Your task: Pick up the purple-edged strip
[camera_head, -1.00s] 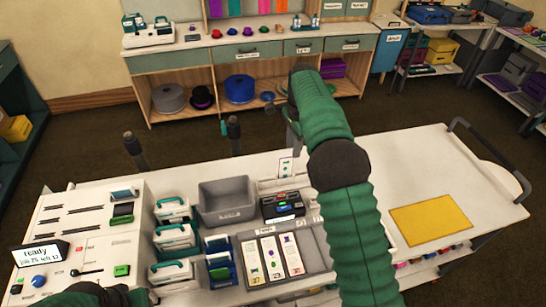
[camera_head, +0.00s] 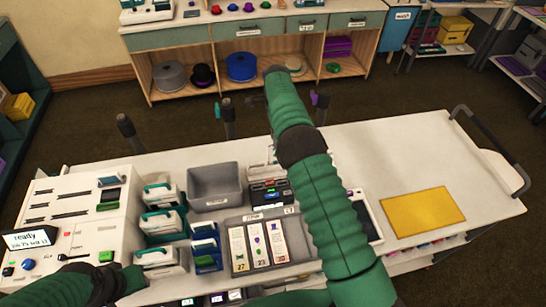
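Three pale upright strips with small printed symbols lie side by side in a grey tray (camera_head: 232,222): a left strip (camera_head: 239,252), a middle strip (camera_head: 258,248) with a purple mark, and a right strip (camera_head: 278,243). Their edge colours are too small to tell, so I cannot pick out the purple-edged one. My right arm rises across the table just right of the tray. Its gripper is mostly hidden behind the arm, and its fingers cannot be made out. My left gripper (camera_head: 128,280) is low at the left, near the white-and-teal boxes; its opening is unclear.
An empty grey bin (camera_head: 214,186) and a black device (camera_head: 268,191) stand behind the tray. White-and-teal boxes (camera_head: 160,222) and a control panel (camera_head: 75,212) are left. A yellow mat (camera_head: 418,212) lies right, with bare tabletop around it. Upright posts line the far edge.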

